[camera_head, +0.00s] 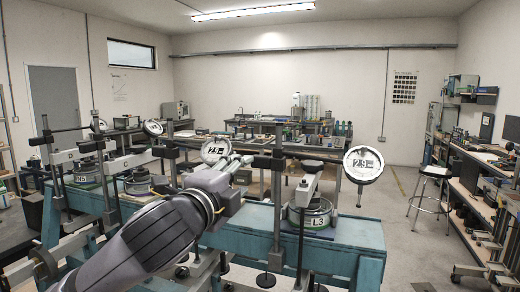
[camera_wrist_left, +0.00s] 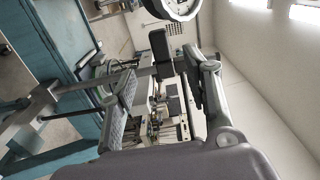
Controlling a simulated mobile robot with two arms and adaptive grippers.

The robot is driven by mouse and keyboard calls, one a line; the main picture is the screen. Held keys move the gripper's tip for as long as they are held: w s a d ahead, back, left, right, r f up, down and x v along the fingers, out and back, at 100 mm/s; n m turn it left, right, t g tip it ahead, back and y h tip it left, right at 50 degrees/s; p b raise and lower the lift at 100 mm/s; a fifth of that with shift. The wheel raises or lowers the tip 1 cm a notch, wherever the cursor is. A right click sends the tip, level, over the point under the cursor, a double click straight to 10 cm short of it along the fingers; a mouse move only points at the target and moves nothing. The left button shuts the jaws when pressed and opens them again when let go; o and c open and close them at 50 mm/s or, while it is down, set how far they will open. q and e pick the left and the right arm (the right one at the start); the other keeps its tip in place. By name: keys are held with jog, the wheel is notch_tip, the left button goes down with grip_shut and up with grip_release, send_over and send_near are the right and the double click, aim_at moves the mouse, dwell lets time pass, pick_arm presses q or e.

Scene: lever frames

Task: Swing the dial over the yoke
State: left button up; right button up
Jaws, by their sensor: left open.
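Several round white dials show on the lever frames in the head view. One dial (camera_head: 363,165) hangs at the right, beside a lever beam (camera_head: 308,187) above a drum marked L3 (camera_head: 312,217). Another dial (camera_head: 214,151) is left of it, just beyond my left gripper (camera_head: 238,167). In the left wrist view, part of a dial (camera_wrist_left: 172,7) is cut off by the top edge. I cannot tell which part is the yoke. My right gripper is not in view.
A teal bench (camera_head: 345,236) carries the near frame. A dark upright post (camera_head: 279,160) stands close to the right of my gripper. More lever frames stand at the left. A stool (camera_head: 430,188) and side benches are at the right, with open floor before them.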

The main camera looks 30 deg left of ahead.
aim_at(258, 164)
pick_arm(q)
jog(key=p+x, duration=0.6)
jog(key=x, duration=0.6)
jog(key=shift+w, duration=0.2)
jog(key=shift+c, duration=0.4)
grip_shut()
